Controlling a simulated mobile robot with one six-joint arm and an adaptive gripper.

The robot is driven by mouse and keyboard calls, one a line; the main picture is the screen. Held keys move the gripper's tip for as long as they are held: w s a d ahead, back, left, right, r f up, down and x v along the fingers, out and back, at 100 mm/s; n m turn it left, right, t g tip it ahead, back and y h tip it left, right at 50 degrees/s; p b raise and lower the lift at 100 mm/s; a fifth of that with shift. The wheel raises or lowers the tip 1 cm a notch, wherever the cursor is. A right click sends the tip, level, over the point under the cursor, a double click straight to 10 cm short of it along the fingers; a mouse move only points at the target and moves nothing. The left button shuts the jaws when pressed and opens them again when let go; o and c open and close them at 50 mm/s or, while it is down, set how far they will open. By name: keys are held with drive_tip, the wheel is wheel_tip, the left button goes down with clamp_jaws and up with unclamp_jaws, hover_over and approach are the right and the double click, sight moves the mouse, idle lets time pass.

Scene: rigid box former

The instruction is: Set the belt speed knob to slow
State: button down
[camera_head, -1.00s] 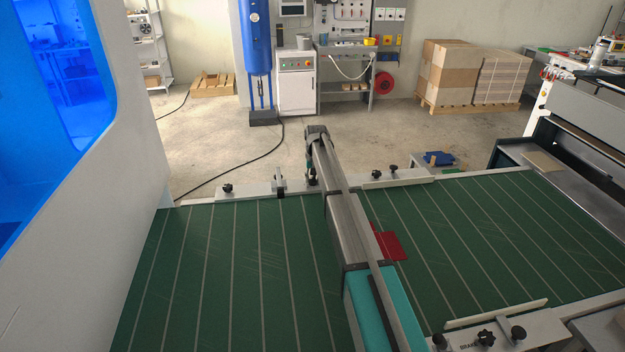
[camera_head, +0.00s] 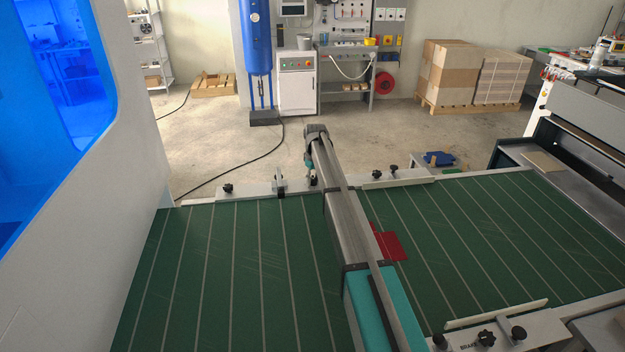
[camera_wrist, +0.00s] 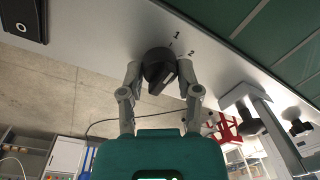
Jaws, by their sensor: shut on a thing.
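The belt speed knob (camera_wrist: 158,68) is a dark round knob with a raised bar, on the pale rail of the belt machine in the wrist view. The printed marks 1 and 2 stand on the rail beside it. My gripper (camera_wrist: 158,76) is shut on the knob, with one finger on each side. The bar slants between the fingers; which mark it points at I cannot tell. In the head view my gripper (camera_head: 312,178) is at the far rail (camera_head: 250,191), and the knob is mostly hidden there.
Green belts (camera_head: 235,255) with pale stripes lie on both sides of my arm. A red sheet (camera_head: 392,246) lies on the right belt. Other black knobs (camera_head: 227,188) and clamps stand along the rail. Concrete floor lies open beyond it.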

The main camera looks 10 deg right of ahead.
drive_tip(key=shift+n, duration=0.4)
drive_tip(key=shift+c, duration=1.5)
unclamp_jaws()
drive_tip(key=shift+m, duration=0.5)
